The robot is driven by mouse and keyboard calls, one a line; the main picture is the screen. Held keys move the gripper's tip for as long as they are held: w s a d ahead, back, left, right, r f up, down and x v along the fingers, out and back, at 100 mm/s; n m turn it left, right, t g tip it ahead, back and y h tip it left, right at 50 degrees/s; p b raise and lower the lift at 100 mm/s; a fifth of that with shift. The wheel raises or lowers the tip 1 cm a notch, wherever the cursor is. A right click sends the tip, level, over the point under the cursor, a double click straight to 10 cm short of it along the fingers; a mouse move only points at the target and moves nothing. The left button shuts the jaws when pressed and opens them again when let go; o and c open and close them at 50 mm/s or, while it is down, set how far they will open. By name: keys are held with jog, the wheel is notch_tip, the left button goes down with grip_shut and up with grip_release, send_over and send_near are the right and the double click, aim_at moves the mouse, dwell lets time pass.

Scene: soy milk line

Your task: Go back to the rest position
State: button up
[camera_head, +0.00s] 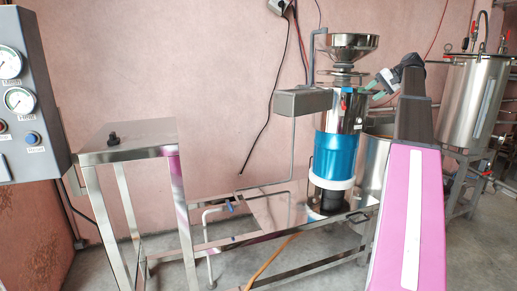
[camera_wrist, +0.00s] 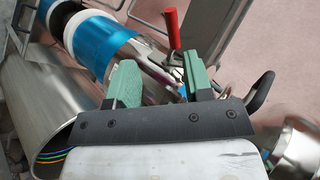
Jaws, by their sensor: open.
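My gripper (camera_head: 379,87) is raised at the right of the grinder (camera_head: 335,155) in the head view, close to its upper metal part. In the wrist view, the two green fingers of my gripper (camera_wrist: 160,72) stand apart with nothing held between them. The grinder's blue body (camera_wrist: 108,42) lies beyond the left finger, and its shiny metal part shows behind the gap. A red handle (camera_wrist: 173,28) is just beyond the fingertips. I cannot tell whether a finger touches the metal.
A steel funnel (camera_head: 347,46) tops the grinder, with a grey box (camera_head: 303,101) at its left. A steel pot (camera_head: 374,160) stands behind my arm. A steel tank (camera_head: 472,100) is at right, a small steel table (camera_head: 128,142) and a gauge panel (camera_head: 30,100) at left.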

jog(key=s+a+f+g+h, duration=0.15)
jog(key=a+f, duration=0.45)
jog(key=f, duration=0.6)
jog(key=s+a+f+h, duration=0.15)
jog(key=a+f, duration=0.45)
jog(key=f, duration=0.7)
jog(key=s+a+f+g+h, duration=0.15)
jog(key=a+f, duration=0.45)
jog(key=f, duration=0.6)
jog(key=s+a+f+h, duration=0.1)
jog(key=s+a+f, duration=0.3)
jog(key=s+f, duration=0.3)
jog(key=s+a+f+n+h, duration=0.1)
jog(key=s+a+f+h, duration=0.1)
jog(key=s+a+f, duration=0.2)
jog(key=s+a+f+n+g+h, duration=0.1)
jog(key=s+a+f, duration=0.2)
jog(key=s+f, duration=0.8)
jog(key=shift+a+f, duration=0.4)
jog(key=shift+f, duration=0.4)
